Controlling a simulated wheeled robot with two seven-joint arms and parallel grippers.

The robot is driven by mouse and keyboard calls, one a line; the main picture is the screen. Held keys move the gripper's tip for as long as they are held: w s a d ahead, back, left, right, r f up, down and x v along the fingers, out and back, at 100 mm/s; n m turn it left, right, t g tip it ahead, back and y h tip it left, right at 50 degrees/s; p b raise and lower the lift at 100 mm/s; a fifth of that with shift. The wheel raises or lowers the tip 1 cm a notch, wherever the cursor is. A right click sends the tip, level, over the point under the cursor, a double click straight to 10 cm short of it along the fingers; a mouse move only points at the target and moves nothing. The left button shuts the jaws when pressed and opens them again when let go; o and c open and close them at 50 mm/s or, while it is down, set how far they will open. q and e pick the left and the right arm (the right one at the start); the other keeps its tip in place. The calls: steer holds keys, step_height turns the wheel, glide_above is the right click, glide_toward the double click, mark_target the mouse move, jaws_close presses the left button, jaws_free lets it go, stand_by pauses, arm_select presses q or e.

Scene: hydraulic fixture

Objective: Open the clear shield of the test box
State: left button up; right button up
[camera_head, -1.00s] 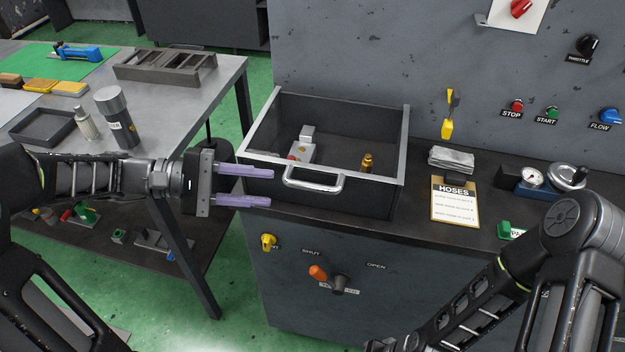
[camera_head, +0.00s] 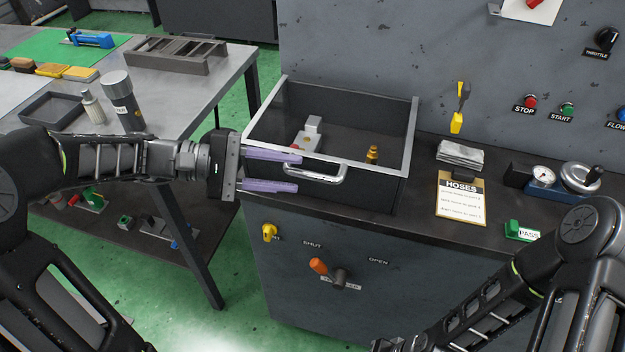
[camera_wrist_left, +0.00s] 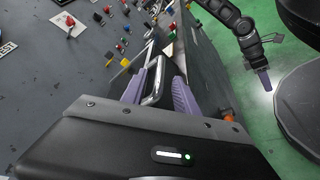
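The test box (camera_head: 398,180) stands on the bench with a pale metal rim. A bright bar handle (camera_head: 328,179) is on its front upper edge. The clear shield's pane cannot be made out apart from the rim; it looks down. My left gripper (camera_head: 298,172) is open, with purple fingers reaching the handle's left end, one above and one below. In the left wrist view the handle (camera_wrist_left: 155,88) lies between the fingers; contact cannot be told. My right arm is at the lower right; its gripper shows small in the left wrist view (camera_wrist_left: 264,80), its opening unclear.
Inside the box are a pale block (camera_head: 308,134) and a brass fitting (camera_head: 372,154). Right of it lie a HOSES card (camera_head: 461,198), a folded cloth (camera_head: 460,154) and a gauge unit (camera_head: 548,184). An orange-handled valve (camera_head: 320,266) sits on the front panel. A side table (camera_head: 190,98) stands left.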

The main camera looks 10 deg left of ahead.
mark_target(303, 174)
arm_select(q)
steer(key=p+x, duration=0.1)
steer(key=x, duration=0.3)
steer(key=shift+w+d+f, duration=0.15)
steer(key=shift+w+d, duration=0.05)
steer(key=shift+d, duration=0.4)
jaws_close()
stand_by(0.9)
